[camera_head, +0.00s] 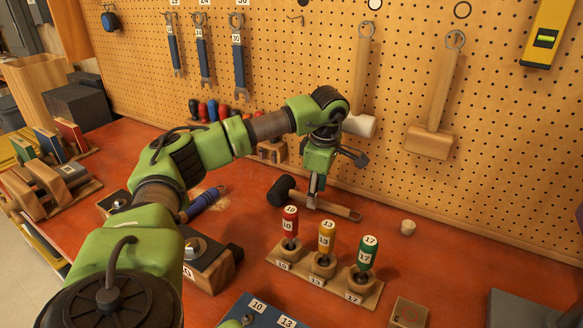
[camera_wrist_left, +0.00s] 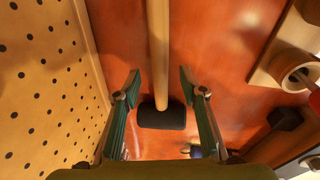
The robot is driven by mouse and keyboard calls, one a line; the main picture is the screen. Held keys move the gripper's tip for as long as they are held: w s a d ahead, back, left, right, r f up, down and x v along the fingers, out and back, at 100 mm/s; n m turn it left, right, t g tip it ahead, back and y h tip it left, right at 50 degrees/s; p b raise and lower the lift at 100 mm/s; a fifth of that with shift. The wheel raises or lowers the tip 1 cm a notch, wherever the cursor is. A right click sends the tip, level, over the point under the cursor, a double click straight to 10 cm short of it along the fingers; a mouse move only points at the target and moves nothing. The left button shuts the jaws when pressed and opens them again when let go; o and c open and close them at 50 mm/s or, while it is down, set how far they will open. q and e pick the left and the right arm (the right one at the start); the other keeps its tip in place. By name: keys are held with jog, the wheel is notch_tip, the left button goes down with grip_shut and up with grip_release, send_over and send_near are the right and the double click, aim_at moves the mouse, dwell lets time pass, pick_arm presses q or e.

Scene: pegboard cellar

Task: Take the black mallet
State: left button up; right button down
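The black mallet (camera_head: 280,190) lies on the red-brown bench top near the pegboard, its wooden handle pointing right. My left gripper (camera_head: 313,199) points down at the handle, just right of the black head. In the left wrist view the gripper (camera_wrist_left: 159,79) is open, one finger on each side of the wooden handle (camera_wrist_left: 158,50), with gaps on both sides. The black head (camera_wrist_left: 162,115) shows below the fingertips in that view. I cannot tell the exact height of the fingertips over the bench. My right gripper is not in view.
A wooden stand (camera_head: 322,285) with red, yellow and green-handled tools stands in front of the mallet. A white-headed mallet (camera_head: 359,125) and a wooden mallet (camera_head: 429,142) hang on the pegboard behind. A small cork-like piece (camera_head: 408,227) lies to the right on otherwise clear bench.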

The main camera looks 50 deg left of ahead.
pick_arm(q)
jog(key=shift+w+a+f, duration=0.1)
jog(key=shift+a+f, duration=0.1)
jog(key=shift+f, duration=1.15)
grip_shut()
jog(key=shift+r, duration=0.15)
jog(key=shift+w+r, duration=0.1)
jog(key=shift+r, duration=0.5)
notch_tip(320, 180, up, 17)
jog(key=shift+f, duration=0.15)
